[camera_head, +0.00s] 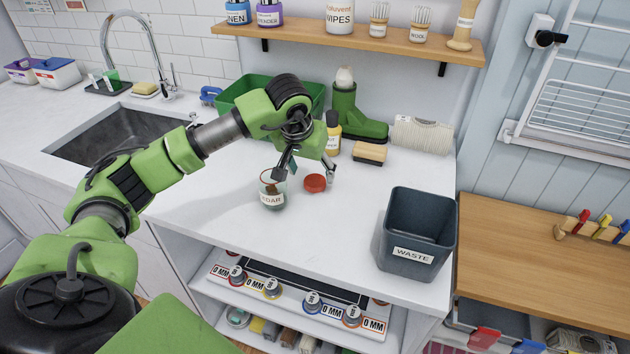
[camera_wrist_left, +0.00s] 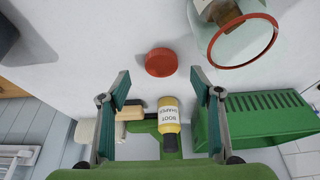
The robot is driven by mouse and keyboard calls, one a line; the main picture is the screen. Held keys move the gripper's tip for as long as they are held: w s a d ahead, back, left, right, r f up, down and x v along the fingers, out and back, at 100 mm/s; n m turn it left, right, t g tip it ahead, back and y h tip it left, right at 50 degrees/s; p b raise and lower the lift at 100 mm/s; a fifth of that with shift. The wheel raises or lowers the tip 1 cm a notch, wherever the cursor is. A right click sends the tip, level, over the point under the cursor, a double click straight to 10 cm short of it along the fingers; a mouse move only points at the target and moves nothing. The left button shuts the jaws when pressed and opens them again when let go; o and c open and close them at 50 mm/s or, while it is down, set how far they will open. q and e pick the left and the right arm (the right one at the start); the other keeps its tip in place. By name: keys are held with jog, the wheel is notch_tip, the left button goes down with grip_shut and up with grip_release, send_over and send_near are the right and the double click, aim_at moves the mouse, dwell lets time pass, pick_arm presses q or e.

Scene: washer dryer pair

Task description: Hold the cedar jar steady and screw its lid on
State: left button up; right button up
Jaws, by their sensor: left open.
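The cedar jar (camera_head: 272,197) is clear glass with a white label and brown contents. It stands upright and open on the white counter. In the left wrist view the jar (camera_wrist_left: 243,42) is at the upper right, with a red ring at its mouth. The red lid (camera_head: 315,183) lies on the counter to the right of the jar, apart from it. It also shows in the left wrist view (camera_wrist_left: 161,62), just beyond the fingertips and between their lines. My left gripper (camera_head: 307,168) is open and empty above the counter by the lid. My right gripper is not in view.
A dark waste bin (camera_head: 415,230) stands at the counter's right. The counter in front of the jar is clear.

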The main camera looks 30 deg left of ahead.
aim_at(314, 182)
pick_arm(q)
jog(key=shift+w+f+p, duration=0.2)
jog(key=shift+f+p, duration=0.2)
jog(key=p+x, duration=0.1)
jog(key=x, duration=0.3)
jog(key=shift+w+a+f, duration=0.1)
jog(key=shift+w+a, duration=0.1)
jog(key=shift+w, duration=0.05)
jog(key=c, duration=0.8)
